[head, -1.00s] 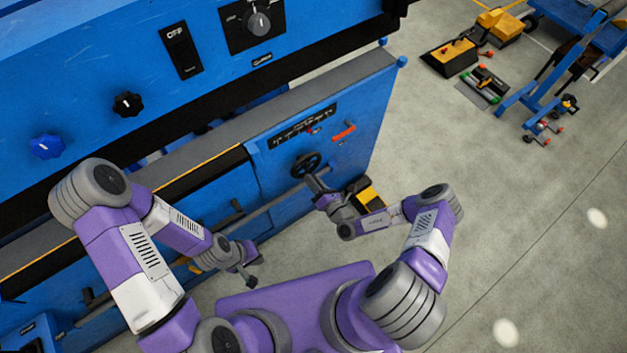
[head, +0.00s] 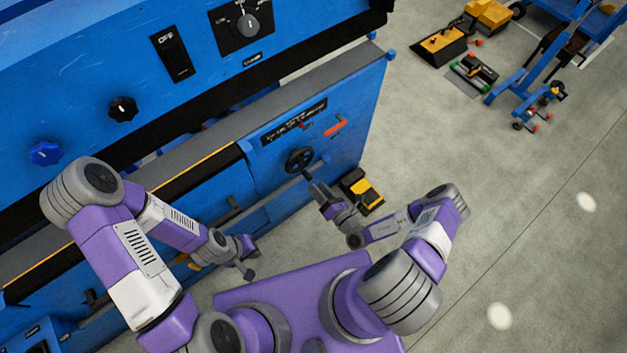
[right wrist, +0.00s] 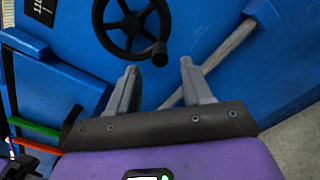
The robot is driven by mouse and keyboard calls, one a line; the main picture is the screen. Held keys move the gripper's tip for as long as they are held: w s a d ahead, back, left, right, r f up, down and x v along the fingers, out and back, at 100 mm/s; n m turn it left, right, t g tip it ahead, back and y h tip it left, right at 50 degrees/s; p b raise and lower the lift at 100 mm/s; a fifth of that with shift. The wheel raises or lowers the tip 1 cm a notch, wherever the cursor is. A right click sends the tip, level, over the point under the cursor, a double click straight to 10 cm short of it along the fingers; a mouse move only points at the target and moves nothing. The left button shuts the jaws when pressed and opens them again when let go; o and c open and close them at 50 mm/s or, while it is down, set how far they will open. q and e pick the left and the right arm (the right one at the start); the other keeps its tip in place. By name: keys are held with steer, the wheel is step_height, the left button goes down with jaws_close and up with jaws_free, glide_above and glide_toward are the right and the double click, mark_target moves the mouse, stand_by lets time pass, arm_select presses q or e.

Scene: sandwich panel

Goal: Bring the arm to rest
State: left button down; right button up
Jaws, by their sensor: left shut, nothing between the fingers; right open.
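My right gripper (head: 313,183) is in front of the blue machine, just below and beside a black handwheel (head: 299,160). In the right wrist view its two fingers (right wrist: 160,78) are apart with nothing between them. The handwheel (right wrist: 132,22) with its knob shows beyond the fingertips there, apart from them as far as I can tell. My left gripper (head: 248,268) hangs low in front of the machine's lower panel at the left. It is shut and empty.
The blue machine (head: 350,80) fills the left and top, with an OFF switch (head: 175,55), a rotary dial (head: 248,25) and knobs. A red handle (head: 336,127) is on its panel. A black-and-yellow object (head: 362,192) stands on the floor behind my right arm.

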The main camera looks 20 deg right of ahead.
steer(key=shift+s+d, duration=0.1)
steer(key=shift+s, duration=0.2)
stand_by(0.4)
